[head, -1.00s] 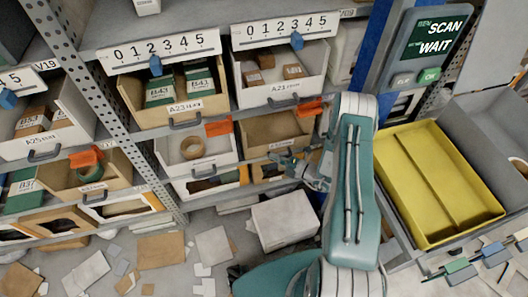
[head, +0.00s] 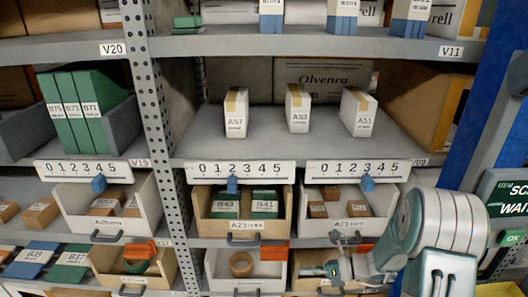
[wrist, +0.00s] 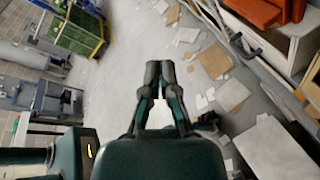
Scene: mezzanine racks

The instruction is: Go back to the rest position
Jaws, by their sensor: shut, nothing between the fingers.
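My gripper shows in the wrist view (wrist: 159,75) with its two dark fingers brought together at the tips and nothing between them. Beneath it in that view is grey floor littered with cardboard and paper scraps. My teal and white arm fills the lower right of the head view. I cannot tell from the head view whether the fingers touch a bin.
Racks carry a bin A23 (head: 238,226) with green boxes, a bin with brown boxes (head: 336,226), and a bin with a tape roll (head: 241,264). White boxes A57 (head: 236,112) and A53 (head: 298,108) stand above. A blue post (head: 478,120) and a screen (head: 508,200) are at right.

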